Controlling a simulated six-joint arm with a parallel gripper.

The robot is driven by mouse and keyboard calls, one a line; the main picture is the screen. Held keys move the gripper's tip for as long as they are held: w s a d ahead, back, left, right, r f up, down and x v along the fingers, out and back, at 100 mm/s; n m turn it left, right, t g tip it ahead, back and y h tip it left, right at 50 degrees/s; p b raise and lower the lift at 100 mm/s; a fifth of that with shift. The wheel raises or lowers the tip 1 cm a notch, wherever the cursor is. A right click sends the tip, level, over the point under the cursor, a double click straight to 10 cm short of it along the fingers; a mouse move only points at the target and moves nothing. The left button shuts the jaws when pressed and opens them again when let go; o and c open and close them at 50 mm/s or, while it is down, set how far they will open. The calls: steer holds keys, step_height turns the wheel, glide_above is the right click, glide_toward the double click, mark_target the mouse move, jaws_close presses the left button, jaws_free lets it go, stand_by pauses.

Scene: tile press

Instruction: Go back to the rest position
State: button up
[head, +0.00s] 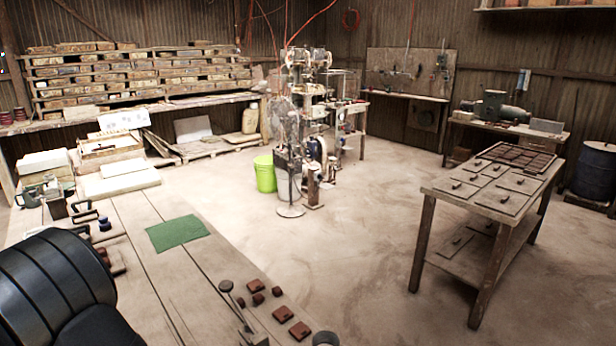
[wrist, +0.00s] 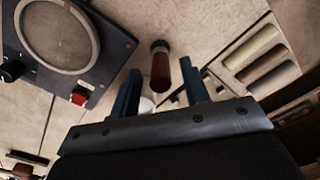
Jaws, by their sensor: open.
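My gripper (wrist: 160,85) shows in the wrist view with its two blue fingers spread apart. A dark red cylindrical piece with a dark round end (wrist: 160,68) shows in the gap between the fingers, with clear space on both sides of it. I cannot tell how far beyond the fingertips it is. Nothing is held. In the head view a large black ribbed part of my arm fills the lower left, and the gripper itself cannot be made out there.
The wooden bench (head: 140,222) bears a green mat (head: 177,233) and several brown blocks (head: 283,313). In the wrist view a dark device with a round plate (wrist: 58,35) lies left, a tray of bars (wrist: 255,47) right. A tile table (head: 430,190) stands right; open floor lies between.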

steer(key=shift+f, duration=1.2)
step_height(320, 180, up, 12)
steer(key=shift+r, duration=0.1)
step_height(320, 180, down, 12)
steer(key=shift+r, duration=0.1)
steer(key=r, duration=0.4)
steer(key=shift+w+d+r, duration=0.25)
steer(key=shift+w+d, duration=0.05)
steer(key=w+d+r, duration=0.7)
steer(key=w+d, duration=0.1)
steer(key=w+a+r+m, duration=0.1)
steer(key=w+r+m, duration=0.25)
steer(key=w, duration=0.35)
steer(key=w+a+r+m+g, duration=0.1)
steer(key=w+r+m, duration=0.25)
steer(key=w, duration=0.45)
steer(key=w+a+r+m, duration=0.1)
steer(key=w+r+m, duration=0.25)
steer(key=w, duration=0.35)
steer(key=w+d+r+m+g, duration=0.1)
steer(key=w+d+r+m, duration=0.2)
steer(key=w+d+m, duration=0.5)
steer(key=w+d, duration=0.3)
steer(key=w, duration=0.3)
steer(key=shift+w+d+r+y, duration=0.2)
steer(key=shift+w+r+y, duration=0.05)
steer(key=shift+y, duration=0.15)
